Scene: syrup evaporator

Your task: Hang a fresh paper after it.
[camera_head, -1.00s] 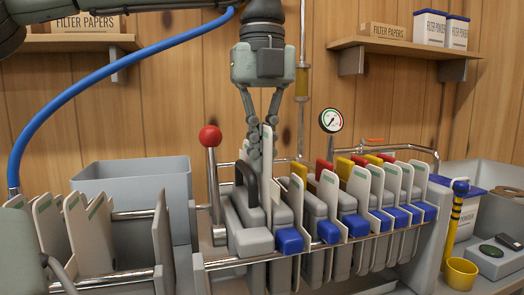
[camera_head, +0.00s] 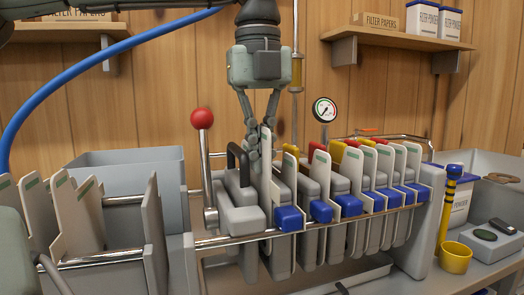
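My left gripper (camera_head: 259,148) points down over the filter press, its fingers closed around the upper part of a pale filter paper (camera_head: 266,168). This paper hangs upright between the grey end block with the black handle (camera_head: 238,165) and the first plate with a blue block (camera_head: 289,218). Its top stands higher than the other papers. Further right, several pale papers with green marks (camera_head: 319,172) alternate with grey plates on the press rails. Several more pale papers (camera_head: 62,205) stand in a rack at the left. My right gripper is not in view.
A red-knobbed lever (camera_head: 202,119) stands just left of the press. A grey bin (camera_head: 125,160) is behind the rack. A pressure gauge (camera_head: 324,110) is behind the press. A yellow cup (camera_head: 455,257) stands at right. Shelves hold filter paper boxes (camera_head: 378,22).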

